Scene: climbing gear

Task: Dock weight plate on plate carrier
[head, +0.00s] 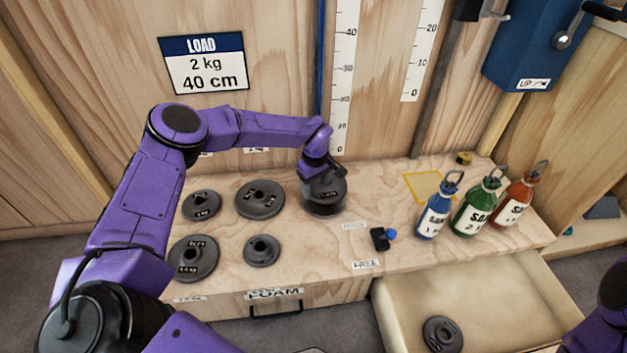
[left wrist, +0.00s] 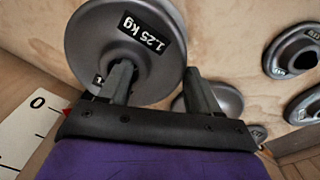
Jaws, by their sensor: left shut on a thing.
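My left gripper (head: 322,178) points down at the back of the bench, below the ruler. It is shut on a grey weight plate (left wrist: 135,75) marked 1.25 kg; in the left wrist view one finger lies across the plate's face and the other is beside its rim. In the head view a dark round body (head: 325,205) shows under the gripper; I cannot tell the held plate from the plate carrier there. Another grey round part (left wrist: 225,100) shows behind the right finger in the wrist view. My right gripper is out of view.
Several loose plates lie left of the gripper, including a large one (head: 260,199) and a small one (head: 262,251). A black clip with a blue knob (head: 380,239) and blue (head: 435,218), green (head: 474,209) and red (head: 515,205) bottles stand right. One plate (head: 442,334) lies in the open drawer.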

